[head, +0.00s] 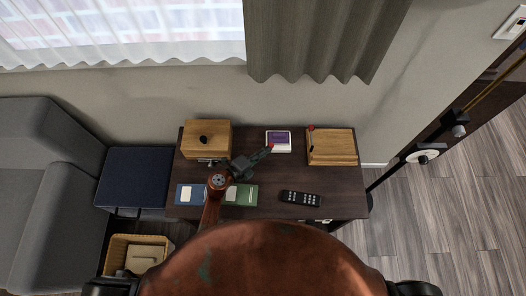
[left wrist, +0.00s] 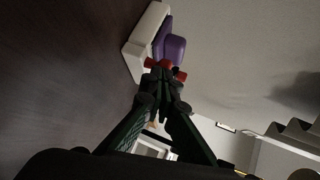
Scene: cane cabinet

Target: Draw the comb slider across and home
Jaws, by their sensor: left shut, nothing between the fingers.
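My left gripper (head: 268,149) is shut and empty, its red tips pointing right over the dark table. In the left wrist view its fingers (left wrist: 165,68) meet just short of a white and purple object (head: 278,140). That object also shows in the left wrist view (left wrist: 170,46); I cannot tell whether the tips touch it. A wooden block (head: 335,148) at the right back has a dark, red-topped piece (head: 311,138) along its left side. I cannot tell for certain which part is the comb slider. My right gripper is out of view.
A wooden box (head: 205,133) with a black knob stands at the back left of the table (head: 350,203). A blue card (head: 190,194), a green card (head: 241,195) and a black remote (head: 301,198) lie nearer. A basket (head: 128,244) stands at lower left.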

